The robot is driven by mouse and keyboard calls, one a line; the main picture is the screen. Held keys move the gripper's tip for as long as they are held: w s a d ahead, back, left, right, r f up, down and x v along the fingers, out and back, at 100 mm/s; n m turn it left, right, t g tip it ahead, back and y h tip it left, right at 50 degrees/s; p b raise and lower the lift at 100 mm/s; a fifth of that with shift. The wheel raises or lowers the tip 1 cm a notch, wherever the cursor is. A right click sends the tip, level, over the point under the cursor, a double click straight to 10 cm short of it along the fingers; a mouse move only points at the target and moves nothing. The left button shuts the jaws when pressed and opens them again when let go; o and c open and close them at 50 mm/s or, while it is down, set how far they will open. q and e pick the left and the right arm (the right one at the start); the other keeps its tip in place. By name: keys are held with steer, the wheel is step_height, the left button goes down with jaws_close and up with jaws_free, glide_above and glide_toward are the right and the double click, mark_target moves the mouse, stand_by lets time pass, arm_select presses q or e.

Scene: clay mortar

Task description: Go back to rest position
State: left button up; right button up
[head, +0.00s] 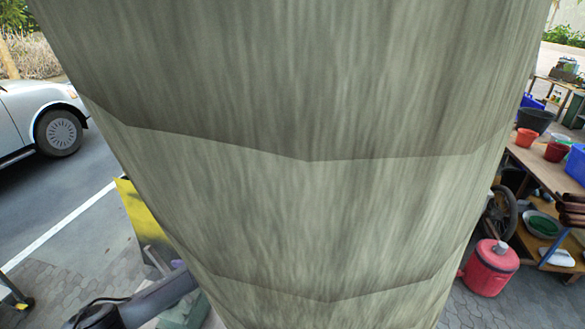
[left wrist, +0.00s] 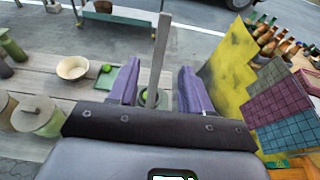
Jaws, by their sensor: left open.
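My left arm comes in at the lower left of the head view, with part of its purple-fingered gripper (head: 176,265) showing beside the large surface. In the left wrist view the two purple fingers of my left gripper (left wrist: 159,66) are apart. A grey upright stick (left wrist: 160,40) shows between them, with a green round rim (left wrist: 172,101) near its lower end. I cannot tell whether the stick is between the fingers or beyond them. It does not appear gripped. My right gripper is in neither view.
A huge grey-green streaked surface (head: 310,210) fills most of the head view and hides the workspace. A yellow panel (left wrist: 226,68), a bowl (left wrist: 73,68), and jars (left wrist: 38,115) surround the left gripper.

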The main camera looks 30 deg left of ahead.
arm_select(q)
steer(key=s+d+f+m+h+p, duration=0.1)
steer(key=s+d+f+m, duration=0.1)
steer(key=s+d+f, duration=0.35)
steer(key=s+d+f+m+p, duration=0.1)
steer(key=s+d+f, duration=0.2)
steer(key=s+f, duration=0.55)
steer(key=s+d+f+h+p, duration=0.1)
steer(key=s+d+f+h, duration=0.25)
steer(key=s+d, duration=0.5)
steer(key=s+d+f+h+p, duration=0.2)
steer(key=s+d+f, duration=0.3)
steer(key=d, duration=0.6)
steer(key=s+d+r+n+t+h+p, duration=0.1)
steer(key=s+d+r+n+h, duration=0.5)
steer(key=d, duration=0.4)
steer(key=w+r+n+t+h, duration=0.1)
steer(key=w+r+n+t, duration=0.2)
steer(key=r, duration=0.5)
steer(key=w+a+r+n+t, duration=0.1)
steer(key=w+r+n+t, duration=0.2)
steer(key=r, duration=0.6)
steer(key=shift+w+a+n+t+h+p, duration=0.2)
steer(key=shift+w+n+t+h+p, duration=0.2)
steer(key=shift+w+n, duration=1.25)
